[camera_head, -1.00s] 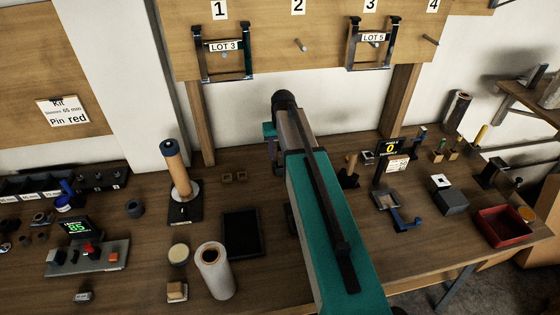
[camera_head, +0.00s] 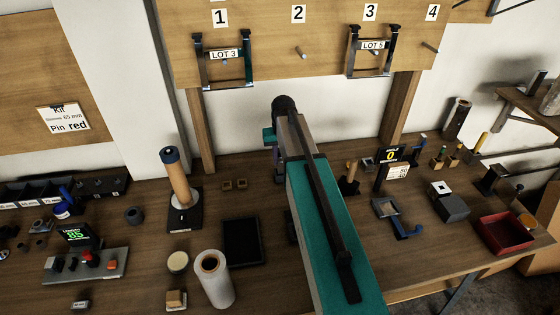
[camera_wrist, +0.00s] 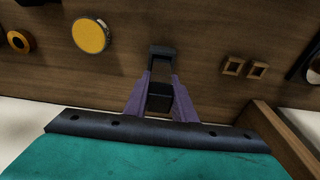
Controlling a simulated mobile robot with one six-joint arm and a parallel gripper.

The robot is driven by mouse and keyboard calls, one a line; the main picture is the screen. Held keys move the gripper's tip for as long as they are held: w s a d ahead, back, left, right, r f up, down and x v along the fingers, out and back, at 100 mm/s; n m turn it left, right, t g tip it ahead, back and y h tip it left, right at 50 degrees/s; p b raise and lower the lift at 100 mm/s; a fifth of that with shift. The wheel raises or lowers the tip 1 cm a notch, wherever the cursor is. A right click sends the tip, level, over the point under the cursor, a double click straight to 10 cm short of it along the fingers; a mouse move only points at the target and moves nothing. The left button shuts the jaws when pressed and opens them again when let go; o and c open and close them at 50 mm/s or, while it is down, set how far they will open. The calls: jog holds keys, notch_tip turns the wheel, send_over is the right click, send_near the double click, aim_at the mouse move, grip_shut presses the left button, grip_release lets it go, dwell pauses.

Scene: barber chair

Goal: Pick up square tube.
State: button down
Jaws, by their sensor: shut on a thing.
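In the wrist view my gripper (camera_wrist: 158,88) has its two purple fingers closed on a dark, square-sided piece (camera_wrist: 160,55), which I take to be the square tube. The piece reaches past the fingertips over brown wood. Its hollow end cannot be made out. In the head view my teal arm stretches across the bench, and the fingers and the held piece are mostly hidden behind it.
Two small square wooden rings (camera_head: 234,184) lie on the bench, also in the wrist view (camera_wrist: 245,68). A copper-coloured cylinder (camera_head: 178,180), a white roll (camera_head: 213,280) and a black tray (camera_head: 242,242) stand left of my arm. A red tray (camera_head: 505,234) is at right.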

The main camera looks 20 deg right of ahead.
jog(key=shift+r+b, duration=0.6)
jog(key=shift+r, duration=0.8)
jog(key=s+a+b, duration=0.2)
jog(key=s+a, duration=0.1)
jog(key=s, duration=0.4)
jog(key=s+a+r+b, duration=0.1)
jog(key=s+a+b, duration=0.1)
jog(key=s, duration=0.6)
jog(key=shift+a+r, duration=0.25)
jog(key=shift+a, duration=0.2)
jog(key=shift+w, duration=0.1)
